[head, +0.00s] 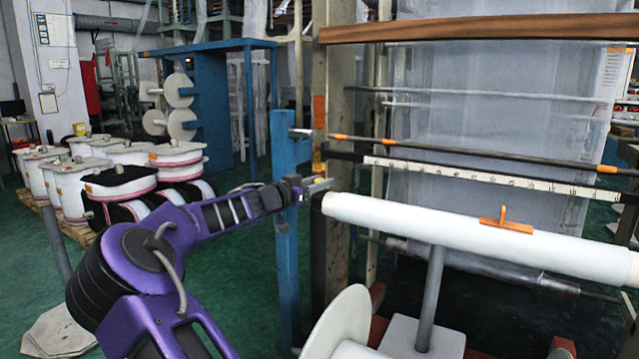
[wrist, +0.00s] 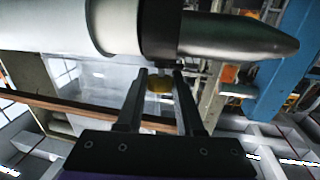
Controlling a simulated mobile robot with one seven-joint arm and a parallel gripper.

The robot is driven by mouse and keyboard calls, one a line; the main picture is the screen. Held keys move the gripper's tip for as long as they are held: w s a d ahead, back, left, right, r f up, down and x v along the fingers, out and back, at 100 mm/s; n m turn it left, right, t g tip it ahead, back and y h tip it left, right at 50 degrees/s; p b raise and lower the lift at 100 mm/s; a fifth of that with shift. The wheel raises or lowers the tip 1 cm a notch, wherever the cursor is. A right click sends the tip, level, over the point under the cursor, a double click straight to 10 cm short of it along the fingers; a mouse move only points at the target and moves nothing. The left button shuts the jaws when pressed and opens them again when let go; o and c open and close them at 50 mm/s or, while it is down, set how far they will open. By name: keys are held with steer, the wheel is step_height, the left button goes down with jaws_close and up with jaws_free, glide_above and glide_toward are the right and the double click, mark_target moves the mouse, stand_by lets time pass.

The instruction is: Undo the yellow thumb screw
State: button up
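The yellow thumb screw (wrist: 160,84) shows in the wrist view under a black collar (wrist: 160,30). The collar sits around the shaft, between a white roll (wrist: 114,26) and a dark tapered shaft end (wrist: 240,37). My gripper (wrist: 163,74) has one finger on each side of the screw head, with the fingertips near the collar. The fingers stand apart by about the width of the head; whether they touch it I cannot tell. In the head view my gripper (head: 322,186) is at the left end of the long white roll (head: 480,232), where the screw is not clearly visible.
A blue post (head: 286,240) stands close beside my gripper and arm. An orange T-shaped piece (head: 506,222) lies on the roll. A white disc (head: 340,325) is below the roll's left end. Wrapped spools (head: 120,185) stand on the left, with open green floor between.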

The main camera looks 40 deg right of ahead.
jaws_close()
steer(key=shift+f+n+t+b, duration=0.15)
steer(key=shift+n+t+b, duration=0.15)
steer(key=shift+b, duration=0.3)
